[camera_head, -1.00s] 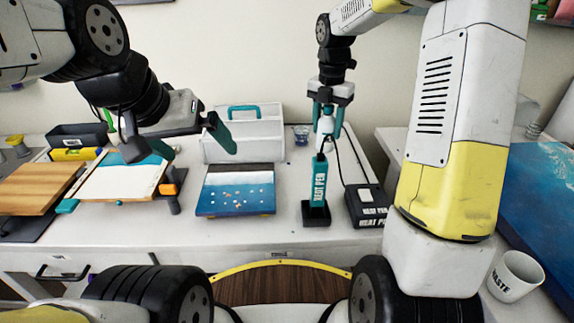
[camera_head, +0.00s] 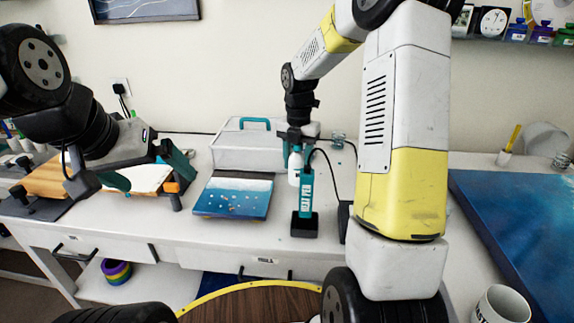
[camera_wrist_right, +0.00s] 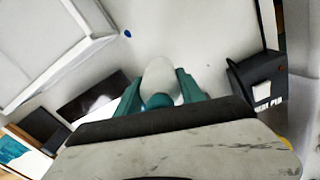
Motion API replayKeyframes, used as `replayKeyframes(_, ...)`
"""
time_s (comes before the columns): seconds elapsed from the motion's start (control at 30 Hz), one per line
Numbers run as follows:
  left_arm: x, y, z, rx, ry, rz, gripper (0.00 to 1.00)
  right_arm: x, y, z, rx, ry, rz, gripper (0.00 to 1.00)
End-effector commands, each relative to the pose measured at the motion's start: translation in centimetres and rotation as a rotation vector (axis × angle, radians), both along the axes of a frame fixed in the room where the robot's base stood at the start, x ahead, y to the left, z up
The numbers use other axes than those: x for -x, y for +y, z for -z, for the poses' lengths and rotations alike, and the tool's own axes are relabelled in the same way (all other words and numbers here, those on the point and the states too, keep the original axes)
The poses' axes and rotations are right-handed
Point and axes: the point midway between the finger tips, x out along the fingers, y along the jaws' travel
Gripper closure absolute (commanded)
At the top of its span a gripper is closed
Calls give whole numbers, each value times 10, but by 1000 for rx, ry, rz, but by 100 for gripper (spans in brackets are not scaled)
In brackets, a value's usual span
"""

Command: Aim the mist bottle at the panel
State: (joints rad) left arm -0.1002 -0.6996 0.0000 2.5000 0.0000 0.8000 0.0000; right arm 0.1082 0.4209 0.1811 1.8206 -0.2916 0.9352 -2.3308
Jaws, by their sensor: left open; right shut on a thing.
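The mist bottle (camera_head: 294,166) looks white and is partly hidden behind the heat pen. My right gripper (camera_head: 297,146) is shut on it, right of the panel. In the right wrist view, the bottle's white rounded body (camera_wrist_right: 160,78) and a teal part sit between the teal fingers of my right gripper (camera_wrist_right: 160,92). My left gripper (camera_head: 142,170) is open and empty over the board at the left. The bottle's nozzle direction cannot be made out.
The teal heat pen (camera_head: 306,190) stands in its black holder in front of the bottle. Its black control box (camera_wrist_right: 256,84) is close by. A white caddy (camera_head: 248,158) stands behind the panel. A large blue panel (camera_head: 525,225) and a cup (camera_head: 500,306) are at the right.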

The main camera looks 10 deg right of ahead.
Motion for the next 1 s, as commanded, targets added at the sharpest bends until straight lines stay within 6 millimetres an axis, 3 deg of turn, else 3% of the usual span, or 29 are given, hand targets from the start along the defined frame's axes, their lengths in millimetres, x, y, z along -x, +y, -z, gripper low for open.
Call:
replayKeyframes(0.3, 0, 0, 0, 0, 0, 0, 0, 0, 0, 36, 0, 1, 0, 100)
replayKeyframes(0.63, 0, 0, 0, 0, 0, 0, 0, 0, 0, 39, 1, 1, 0, 100)
replayKeyframes(0.67, 0, 0, 0, 0, 0, 0, 0, 0, 0, 39, 1, 1, 0, 50)
replayKeyframes(0.7, 0, 0, 0, 0, 0, 0, 0, 0, 0, 39, 1, 1, 0, 43)
replayKeyframes(0.77, 0, 0, 0, 0, 0, 0, 0, 0, 0, 39, 1, 1, 0, 32)
replayKeyframes(1.0, 0, 0, 0, 0, 0, 0, 0, 0, 0, 39, 0, 1, 0, 32)
